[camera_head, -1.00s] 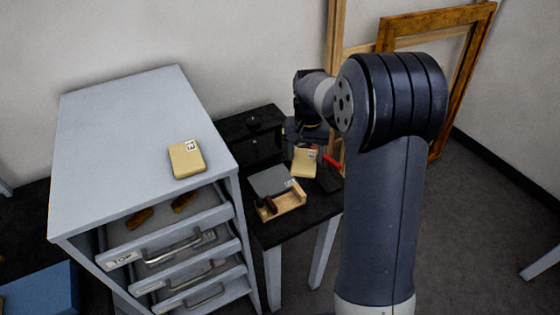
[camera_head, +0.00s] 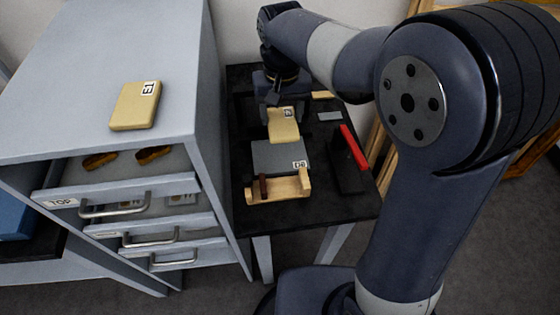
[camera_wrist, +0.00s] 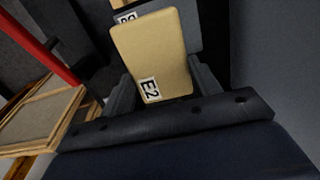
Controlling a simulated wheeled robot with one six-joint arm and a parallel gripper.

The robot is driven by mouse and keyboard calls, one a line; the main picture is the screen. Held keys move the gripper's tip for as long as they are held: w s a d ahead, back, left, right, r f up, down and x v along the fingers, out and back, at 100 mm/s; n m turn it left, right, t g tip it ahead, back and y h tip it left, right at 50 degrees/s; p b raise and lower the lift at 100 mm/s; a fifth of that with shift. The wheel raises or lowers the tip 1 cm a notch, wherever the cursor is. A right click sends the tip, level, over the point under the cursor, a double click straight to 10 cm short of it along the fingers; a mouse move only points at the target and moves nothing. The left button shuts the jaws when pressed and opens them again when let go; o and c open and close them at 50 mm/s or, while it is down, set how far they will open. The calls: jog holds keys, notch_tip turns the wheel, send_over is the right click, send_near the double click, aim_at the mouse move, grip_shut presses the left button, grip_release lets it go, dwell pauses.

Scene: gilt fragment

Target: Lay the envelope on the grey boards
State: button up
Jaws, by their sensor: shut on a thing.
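My gripper (camera_head: 277,97) is shut on the cream envelope labelled E2 (camera_head: 283,126). The wrist view shows the envelope (camera_wrist: 158,48) between the two fingers (camera_wrist: 163,85), its label end toward my wrist. The grey boards (camera_head: 272,157) lie flat on the black table, with a white label at their near right corner. In the head view the envelope's near end reaches the boards' far edge. I cannot tell whether it touches them or hangs above. A second cream envelope, E1 (camera_head: 135,108), lies on the grey cabinet.
A wooden rack (camera_head: 285,190) stands just in front of the boards. A red bar (camera_head: 354,148) and a black block (camera_head: 346,178) are to their right. The grey cabinet (camera_head: 75,60), its top drawer (camera_head: 130,185) open, stands close on the left. A small grey piece (camera_head: 330,116) lies behind.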

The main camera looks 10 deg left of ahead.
send_over(279, 152)
notch_tip(279, 152, down, 5)
jog(key=shift+f, duration=0.2)
jog(key=shift+w+f, duration=0.1)
jog(key=shift+f, duration=2.3)
jog(key=shift+f, duration=0.1)
jog(key=o, duration=1)
jog(key=shift+o, duration=0.2)
notch_tip(279, 152, up, 12)
jog(key=shift+r, duration=0.15)
